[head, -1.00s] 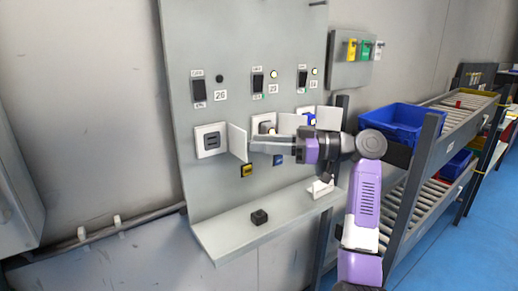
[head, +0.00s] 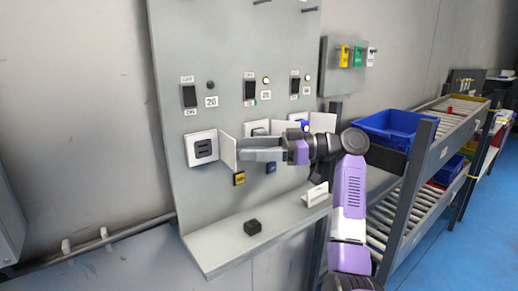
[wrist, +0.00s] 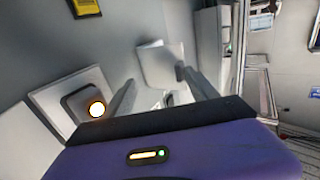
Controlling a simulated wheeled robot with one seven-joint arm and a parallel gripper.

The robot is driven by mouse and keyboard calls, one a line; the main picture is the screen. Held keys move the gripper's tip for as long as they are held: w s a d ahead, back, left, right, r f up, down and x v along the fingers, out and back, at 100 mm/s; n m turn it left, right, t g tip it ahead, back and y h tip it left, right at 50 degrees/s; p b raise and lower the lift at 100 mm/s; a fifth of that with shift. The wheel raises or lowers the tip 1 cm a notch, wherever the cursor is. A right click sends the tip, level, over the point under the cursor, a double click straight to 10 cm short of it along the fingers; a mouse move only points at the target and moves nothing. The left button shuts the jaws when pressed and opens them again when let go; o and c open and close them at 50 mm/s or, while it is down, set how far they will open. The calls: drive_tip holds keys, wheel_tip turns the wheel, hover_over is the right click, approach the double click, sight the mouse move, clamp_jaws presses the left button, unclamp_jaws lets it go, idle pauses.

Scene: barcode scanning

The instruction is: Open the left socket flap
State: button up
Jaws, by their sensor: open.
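The left socket (head: 202,149) is a white square plate with a dark face on the grey panel. Its white flap (head: 228,153) stands swung out from the right side, leaving the face exposed. My gripper (head: 240,155) is just right of this flap, its fingertips at or very close to it; contact is unclear. In the wrist view the two grey fingers (wrist: 155,90) are spread apart, with a pale plate by the right fingertip. The middle socket (head: 258,128) is partly hidden behind my gripper. The right socket's flap (head: 322,122) also stands open.
Switches and round lamps sit above the sockets. A yellow tag (head: 239,179) and a blue tag (head: 271,168) are below. A small black block (head: 252,227) lies on the shelf (head: 220,246). A blue bin (head: 390,130) sits on the roller rack at right.

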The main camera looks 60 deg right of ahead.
drive_tip(key=shift+s+d, duration=0.1)
drive_tip(key=shift+d, duration=0.25)
drive_tip(key=shift+c, duration=0.5)
drive_tip(key=v, duration=0.7)
drive_tip(key=shift+s, duration=0.5)
